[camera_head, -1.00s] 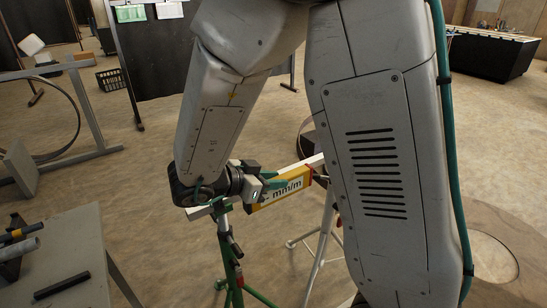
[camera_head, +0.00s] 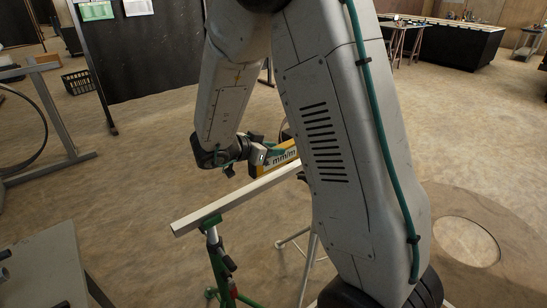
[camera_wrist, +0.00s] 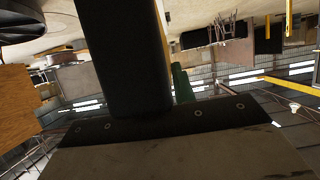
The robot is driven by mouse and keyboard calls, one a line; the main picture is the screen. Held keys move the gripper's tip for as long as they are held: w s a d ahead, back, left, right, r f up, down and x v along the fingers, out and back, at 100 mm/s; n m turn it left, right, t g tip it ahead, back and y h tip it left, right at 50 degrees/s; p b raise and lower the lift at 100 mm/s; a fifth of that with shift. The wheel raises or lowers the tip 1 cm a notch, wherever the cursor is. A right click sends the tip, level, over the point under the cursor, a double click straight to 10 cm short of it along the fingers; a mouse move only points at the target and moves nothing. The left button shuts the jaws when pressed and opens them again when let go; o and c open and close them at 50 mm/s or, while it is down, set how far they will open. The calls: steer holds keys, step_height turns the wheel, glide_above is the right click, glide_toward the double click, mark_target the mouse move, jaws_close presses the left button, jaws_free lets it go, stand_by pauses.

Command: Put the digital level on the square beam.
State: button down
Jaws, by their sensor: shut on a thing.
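The digital level (camera_head: 286,157) is yellow with "mm/m" lettering, and its right part is hidden behind my arm. My gripper (camera_head: 262,157) is shut on its left part. The square beam (camera_head: 225,202) is a long pale bar sloping up to the right in the head view, its far part hidden by my arm. A green stand (camera_head: 220,262) carries its near end. The level shows just above the beam's far edge in the picture, with a thin gap; I cannot tell its height over the beam.
A grey table (camera_head: 45,262) stands at the lower left. A grey metal frame (camera_head: 75,155) with a hoop is at the left, a black crate (camera_head: 77,82) and dark panel (camera_head: 150,55) behind. Open floor lies between.

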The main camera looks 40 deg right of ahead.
steer(key=shift+w+d+f, duration=0.1)
steer(key=shift+w+d, duration=0.25)
steer(key=shift+d, duration=0.15)
steer(key=shift+f, duration=1.7)
steer(key=shift+f, duration=0.15)
steer(key=c, duration=1.1)
jaws_free()
steer(key=shift+c, duration=0.2)
